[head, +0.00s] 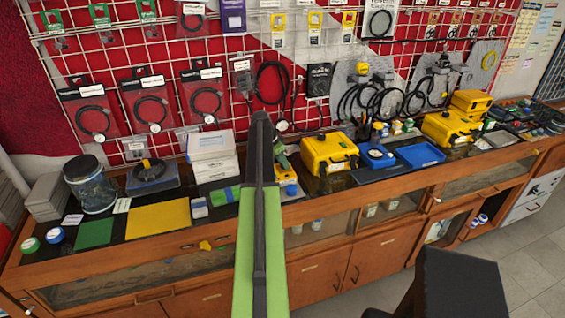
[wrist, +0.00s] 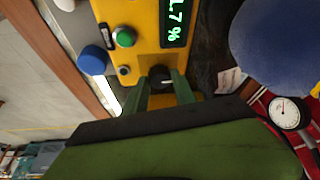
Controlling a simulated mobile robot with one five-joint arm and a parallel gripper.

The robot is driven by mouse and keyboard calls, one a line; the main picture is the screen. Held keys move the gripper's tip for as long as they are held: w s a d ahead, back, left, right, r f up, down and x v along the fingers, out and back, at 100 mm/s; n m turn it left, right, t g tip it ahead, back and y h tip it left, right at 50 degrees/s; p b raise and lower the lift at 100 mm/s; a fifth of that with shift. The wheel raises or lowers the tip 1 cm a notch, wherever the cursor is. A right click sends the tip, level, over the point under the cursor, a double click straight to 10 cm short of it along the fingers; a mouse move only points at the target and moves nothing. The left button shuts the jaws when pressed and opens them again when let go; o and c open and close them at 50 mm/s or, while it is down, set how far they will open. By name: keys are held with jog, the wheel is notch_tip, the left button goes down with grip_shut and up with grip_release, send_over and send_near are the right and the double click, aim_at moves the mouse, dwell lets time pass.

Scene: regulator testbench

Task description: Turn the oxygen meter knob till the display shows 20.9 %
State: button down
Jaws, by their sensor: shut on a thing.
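The yellow oxygen meter (wrist: 143,45) fills the upper middle of the wrist view, turned sideways. Its dark display (wrist: 175,22) shows "1.7 %" in pale digits; the view's top edge cuts it off, so any leading digit is hidden. My gripper (wrist: 160,80) is shut on the black knob (wrist: 160,71), one green finger on each side. A white mark shows on the knob. In the head view my green and black arm hides most of the meter and knob; a yellow part of the meter (head: 287,186) shows right beside the arm.
The meter face also bears a green button (wrist: 124,37) and a small dark one. A blue round cap (wrist: 93,60) stands close by. A dial gauge (wrist: 285,112) is at right. On the bench, yellow cases (head: 330,153) and a blue tray (head: 420,155) stand to the right.

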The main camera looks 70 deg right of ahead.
jog(key=shift+a+n, duration=0.1)
jog(key=shift+n, duration=0.2)
jog(key=n+t, duration=0.1)
jog(key=n, duration=0.1)
jog(key=shift+s+n, duration=0.15)
jog(key=shift+n, duration=0.25)
jog(key=n+t, duration=0.1)
jog(key=n, duration=0.3)
jog(key=shift+s+n+t+h, duration=0.15)
jog(key=shift+n+t+h, duration=0.15)
jog(key=shift+t+h, duration=0.1)
jog(key=n+t, duration=0.1)
jog(key=n, duration=0.2)
jog(key=shift+s, duration=0.1)
jog(key=shift+n+t+y, duration=0.4)
jog(key=shift+n+t, duration=0.5)
jog(key=shift+n, duration=1.6)
jog(key=c, duration=1)
grip_release()
